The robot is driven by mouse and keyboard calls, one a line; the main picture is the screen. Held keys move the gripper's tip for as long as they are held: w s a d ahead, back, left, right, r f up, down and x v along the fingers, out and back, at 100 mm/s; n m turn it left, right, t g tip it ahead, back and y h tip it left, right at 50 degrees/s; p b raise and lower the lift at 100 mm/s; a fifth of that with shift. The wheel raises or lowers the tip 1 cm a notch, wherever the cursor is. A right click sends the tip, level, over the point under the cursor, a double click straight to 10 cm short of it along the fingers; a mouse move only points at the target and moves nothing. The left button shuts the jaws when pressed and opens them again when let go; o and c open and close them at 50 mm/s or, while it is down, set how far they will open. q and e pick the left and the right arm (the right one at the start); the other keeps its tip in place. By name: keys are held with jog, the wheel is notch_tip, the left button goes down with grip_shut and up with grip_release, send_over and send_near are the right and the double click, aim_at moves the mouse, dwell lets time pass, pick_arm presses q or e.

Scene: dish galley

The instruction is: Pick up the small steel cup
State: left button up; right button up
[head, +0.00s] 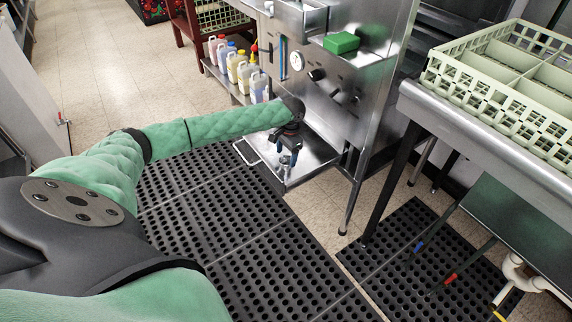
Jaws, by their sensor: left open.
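My left gripper (287,165) is at the end of the green-sleeved arm that reaches in from the left. It points down over the low steel shelf (318,152) at the foot of the steel machine, and its jaws are open. I cannot make out the small steel cup in this view. It may be hidden behind the gripper or wrist, or blend into the steel. My right gripper is not in view.
The steel machine (375,50) stands behind the gripper, with a green sponge (341,42) on its ledge. Several bottles (237,66) stand left of it. A pale dish rack (470,84) sits on the counter at right. Black perforated mats (225,220) cover the floor.

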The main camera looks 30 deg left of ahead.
aim_at(286, 160)
pick_arm(q)
jog(key=f, duration=0.3)
jog(key=shift+s+f, duration=0.2)
jog(key=shift+s, duration=0.05)
jog(key=c, duration=1)
jog(key=shift+r, duration=0.15)
